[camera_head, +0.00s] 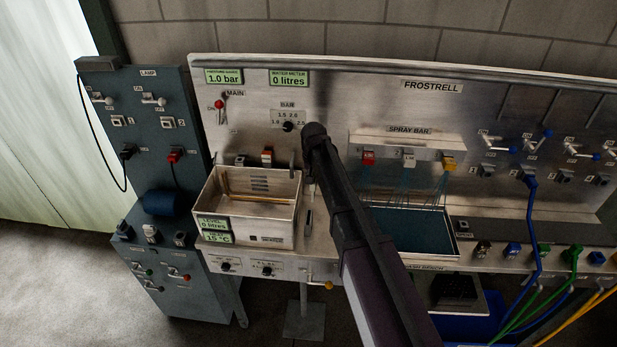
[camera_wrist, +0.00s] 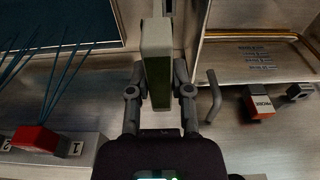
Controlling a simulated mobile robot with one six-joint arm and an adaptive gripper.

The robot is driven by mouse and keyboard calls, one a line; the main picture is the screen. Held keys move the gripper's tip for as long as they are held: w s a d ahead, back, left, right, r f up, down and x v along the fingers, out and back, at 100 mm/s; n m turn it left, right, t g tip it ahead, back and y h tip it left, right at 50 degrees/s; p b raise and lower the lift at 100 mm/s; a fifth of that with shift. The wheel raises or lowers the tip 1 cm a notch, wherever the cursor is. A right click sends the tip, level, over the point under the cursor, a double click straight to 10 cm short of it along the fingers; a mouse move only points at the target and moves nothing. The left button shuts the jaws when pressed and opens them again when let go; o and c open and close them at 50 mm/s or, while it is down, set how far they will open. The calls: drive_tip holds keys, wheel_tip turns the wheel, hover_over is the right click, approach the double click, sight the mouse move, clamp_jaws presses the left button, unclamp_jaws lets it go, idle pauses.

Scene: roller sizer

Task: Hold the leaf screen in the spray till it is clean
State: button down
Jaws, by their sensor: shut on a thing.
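My gripper (camera_wrist: 160,92) is shut on a pale, thick-edged block with a dark green face (camera_wrist: 157,65), seen nearly end-on in the wrist view; it looks like the leaf screen, but how dirty it is cannot be told. In the head view my arm hides the gripper and what it holds. The spray bar (camera_head: 409,147) has red, white and yellow parts. Thin blue spray streaks (camera_head: 440,190) fall from it towards the dark blue basin (camera_head: 458,245). In the wrist view, streaks (camera_wrist: 62,72) show left of the held block, apart from it.
A steel box (camera_head: 247,226) with a copper-coloured tube inside stands left of my arm. A curved grey handle (camera_wrist: 214,95) is close right of my gripper. Displays read 1.0 bar (camera_head: 223,77) and 0 litres (camera_head: 289,79). Hoses (camera_head: 532,220) hang at right.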

drive_tip(key=s+d+f+b, duration=0.2)
drive_tip(key=s+d, duration=0.2)
drive_tip(key=d, duration=0.4)
drive_tip(key=s+d+f+b, duration=0.3)
drive_tip(key=s+d, duration=0.1)
drive_tip(key=d, duration=0.4)
drive_tip(key=s+d+f+b, duration=0.3)
drive_tip(key=s+d, duration=0.1)
drive_tip(key=d, duration=0.4)
drive_tip(key=shift+d, duration=0.4)
drive_tip(key=shift+w+f, duration=0.1)
drive_tip(key=shift+f, duration=0.05)
drive_tip(key=w+f+b, duration=0.3)
drive_tip(key=w, duration=0.8)
drive_tip(key=shift+w+d+f+b, duration=0.15)
drive_tip(key=shift+w+f+b, duration=0.15)
drive_tip(key=shift+w, duration=0.1)
drive_tip(key=shift+s, duration=0.1)
idle(1.1)
drive_tip(key=s+r+p, duration=0.3)
drive_tip(key=s, duration=0.6)
drive_tip(key=shift+s, duration=0.4)
idle(0.7)
idle(0.3)
